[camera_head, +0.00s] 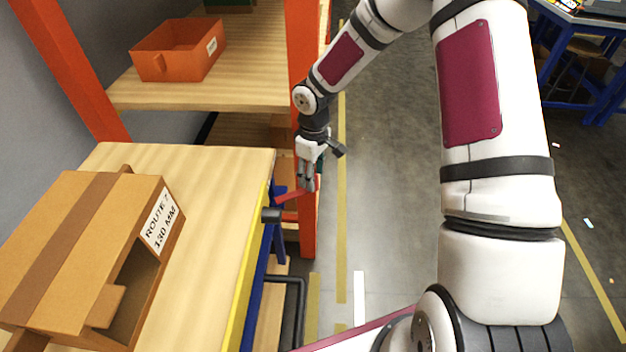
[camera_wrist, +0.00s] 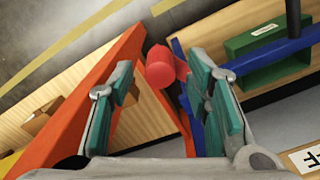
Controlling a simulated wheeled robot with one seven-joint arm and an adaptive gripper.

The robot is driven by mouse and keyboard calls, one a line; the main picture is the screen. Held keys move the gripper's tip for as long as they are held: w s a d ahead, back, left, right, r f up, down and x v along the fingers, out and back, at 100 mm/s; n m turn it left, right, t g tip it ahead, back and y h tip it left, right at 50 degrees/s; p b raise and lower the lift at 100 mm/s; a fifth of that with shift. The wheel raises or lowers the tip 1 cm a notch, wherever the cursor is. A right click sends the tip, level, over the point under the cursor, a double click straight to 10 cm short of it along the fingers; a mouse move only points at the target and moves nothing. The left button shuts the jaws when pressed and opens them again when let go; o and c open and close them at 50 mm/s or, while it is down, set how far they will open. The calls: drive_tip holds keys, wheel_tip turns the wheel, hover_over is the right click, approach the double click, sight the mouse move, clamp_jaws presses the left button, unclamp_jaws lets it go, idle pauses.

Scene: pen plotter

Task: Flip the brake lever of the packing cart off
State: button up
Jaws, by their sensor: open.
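The red brake lever (camera_head: 293,194) sticks out from a dark pivot (camera_head: 270,214) at the side of the packing cart (camera_head: 225,200), pointing right and slightly up in the head view. In the wrist view its red rounded end (camera_wrist: 160,66) lies between my teal-padded fingers. My gripper (camera_head: 309,183) is open around or just over the lever's outer end. I cannot tell whether either finger touches it. A white label (camera_wrist: 308,160), partly cut off and ending in "F", shows at the lower right of the wrist view.
A carton (camera_head: 70,235) marked "ROUTE 7" stands on the cart. An orange rack post (camera_head: 302,60) rises close beside my gripper, and the rack shelf holds an orange bin (camera_head: 170,65). A green bin (camera_wrist: 270,58) shows in the wrist view. Open floor (camera_head: 385,190) lies to the right.

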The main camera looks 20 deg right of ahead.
drive_tip(key=shift+f, duration=1.15)
clamp_jaws()
